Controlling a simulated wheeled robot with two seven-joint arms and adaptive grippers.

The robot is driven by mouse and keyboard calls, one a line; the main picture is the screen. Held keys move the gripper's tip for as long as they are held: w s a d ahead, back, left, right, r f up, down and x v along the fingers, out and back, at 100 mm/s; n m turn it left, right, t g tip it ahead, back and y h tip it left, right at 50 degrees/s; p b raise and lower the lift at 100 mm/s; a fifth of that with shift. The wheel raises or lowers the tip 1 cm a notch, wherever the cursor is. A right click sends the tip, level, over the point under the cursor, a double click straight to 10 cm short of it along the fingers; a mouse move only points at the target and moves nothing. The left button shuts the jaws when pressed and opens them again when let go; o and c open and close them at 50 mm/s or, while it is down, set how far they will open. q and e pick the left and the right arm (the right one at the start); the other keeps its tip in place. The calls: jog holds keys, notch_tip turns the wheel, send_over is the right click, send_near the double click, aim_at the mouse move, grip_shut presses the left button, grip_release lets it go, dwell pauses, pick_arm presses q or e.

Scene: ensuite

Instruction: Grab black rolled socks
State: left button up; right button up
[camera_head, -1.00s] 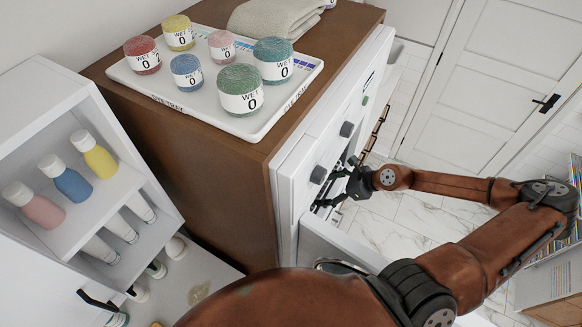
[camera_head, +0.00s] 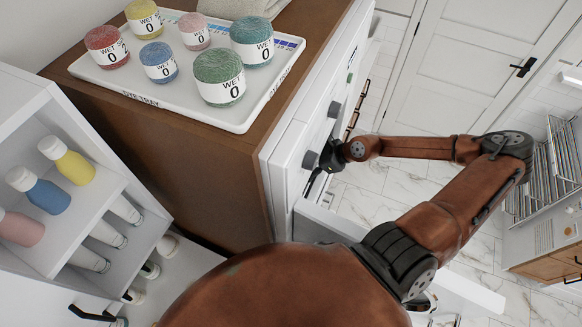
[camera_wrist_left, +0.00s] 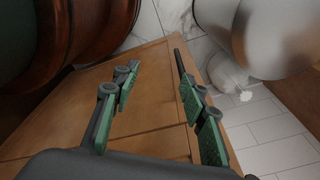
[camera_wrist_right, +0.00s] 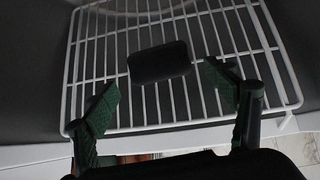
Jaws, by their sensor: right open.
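The black rolled socks (camera_wrist_right: 160,62) show in the right wrist view as a dark rounded bundle on a white wire rack (camera_wrist_right: 205,45). My right gripper (camera_wrist_right: 165,95) is open, with its green-padded fingers on either side of and nearer than the socks, not touching them. In the head view my right arm reaches into the opening at the front of the white cabinet, and the fingers are mostly hidden there. The socks are not visible in the head view. My left gripper (camera_wrist_left: 155,95) is open and empty in the left wrist view, over a wooden surface (camera_wrist_left: 150,135).
A white tray (camera_head: 130,88) with several labelled coloured jars stands on the brown cabinet top. A white shelf (camera_head: 95,215) with bottles is at left. The open white door (camera_head: 325,222) lies below my right arm.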

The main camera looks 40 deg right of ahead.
jog(key=shift+w+a+f, duration=0.25)
jog(key=shift+w+f, duration=0.05)
jog(key=shift+w, duration=0.15)
jog(key=shift+w+a+f, duration=0.2)
jog(key=shift+w+f, duration=0.05)
jog(key=shift+w, duration=0.15)
jog(key=shift+p+x, duration=0.3)
jog(key=shift+x, duration=0.85)
jog(key=shift+s+f, duration=0.1)
jog(key=shift+c, duration=0.7)
jog(key=c, duration=1.1)
